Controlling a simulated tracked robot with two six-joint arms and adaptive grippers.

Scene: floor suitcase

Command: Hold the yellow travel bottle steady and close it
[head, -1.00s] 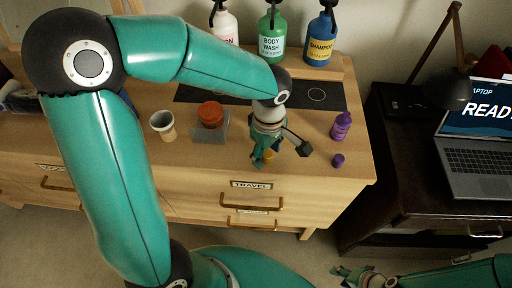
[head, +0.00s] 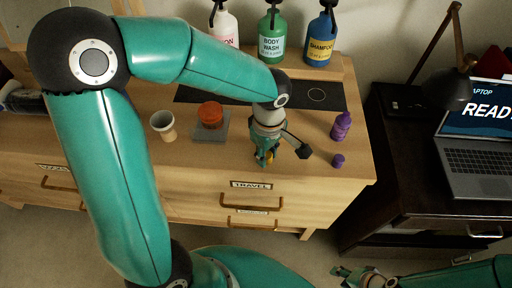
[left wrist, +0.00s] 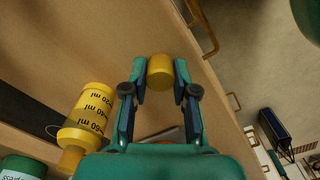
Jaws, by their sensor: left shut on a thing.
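My left gripper (left wrist: 161,88) is shut on the yellow cap (left wrist: 160,70), which sits between its two fingertips. In the head view the left gripper (head: 266,160) is low over the front of the dresser top, with a little yellow at its tips. The yellow travel bottle (left wrist: 85,118), with ml marks, is beside the gripper in the left wrist view, apart from the cap. The left arm and gripper hide the bottle in the head view. My right gripper (head: 346,273) is low at the bottom right, away from the dresser; its finger gap is unclear.
A purple bottle (head: 341,126) and purple cap (head: 338,160) are right of the left gripper. A beige cup (head: 163,126) and a red-orange item on a grey block (head: 211,136) are to the left. Pump bottles, including body wash (head: 272,40), stand behind.

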